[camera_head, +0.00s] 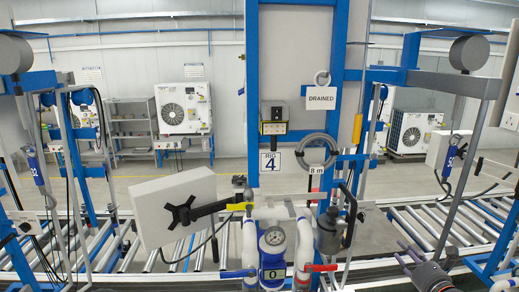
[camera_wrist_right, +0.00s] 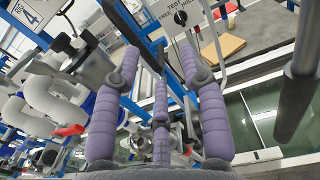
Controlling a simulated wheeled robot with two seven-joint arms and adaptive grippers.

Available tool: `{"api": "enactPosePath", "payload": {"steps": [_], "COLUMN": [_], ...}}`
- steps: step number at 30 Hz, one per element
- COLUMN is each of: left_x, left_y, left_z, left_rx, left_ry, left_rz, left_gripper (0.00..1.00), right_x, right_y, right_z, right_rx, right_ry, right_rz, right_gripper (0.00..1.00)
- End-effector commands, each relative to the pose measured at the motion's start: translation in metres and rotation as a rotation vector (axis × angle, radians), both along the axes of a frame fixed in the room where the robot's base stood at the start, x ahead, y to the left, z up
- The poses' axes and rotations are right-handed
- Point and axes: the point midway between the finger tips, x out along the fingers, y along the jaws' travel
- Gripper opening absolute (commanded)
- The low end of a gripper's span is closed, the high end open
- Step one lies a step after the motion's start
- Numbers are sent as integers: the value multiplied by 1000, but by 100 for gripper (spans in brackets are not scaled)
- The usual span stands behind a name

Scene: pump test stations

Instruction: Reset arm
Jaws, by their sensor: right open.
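My right gripper (camera_head: 408,254) is at the lower right of the head view, in front of the roller conveyor. Its purple padded fingers are spread and point up and to the left. It is at right of the blue rig post (camera_head: 299,110) and apart from it. In the right wrist view, the right gripper (camera_wrist_right: 160,62) shows its purple fingers apart with nothing held between them. My left gripper is in neither view.
A grey panel (camera_head: 170,210) on a black arm is at left. Roller conveyors (camera_head: 440,222) run behind. A "DRAINED" sign (camera_head: 321,98) hangs on the post.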

Motion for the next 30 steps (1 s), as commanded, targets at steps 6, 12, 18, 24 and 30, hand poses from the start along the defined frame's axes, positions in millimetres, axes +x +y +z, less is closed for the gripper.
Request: {"api": "enactPosePath", "payload": {"steps": [6,12,18,24,30], "left_x": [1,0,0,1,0], "left_y": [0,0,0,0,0], "left_z": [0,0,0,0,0], "left_rx": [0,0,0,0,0], "left_ry": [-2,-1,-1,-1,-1], "left_rz": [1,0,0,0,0], "left_gripper": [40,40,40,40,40], "right_x": [1,-3,-20,-66,-136], "right_y": [22,50,93,149,197], "right_z": [-37,-84,-154,-247,-334], "right_rx": [-46,-114,-228,-432,-708], "right_ry": [90,201,358,550,685], "right_rz": [63,151,301,553,882], "right_gripper": [42,42,42,42,42]}}
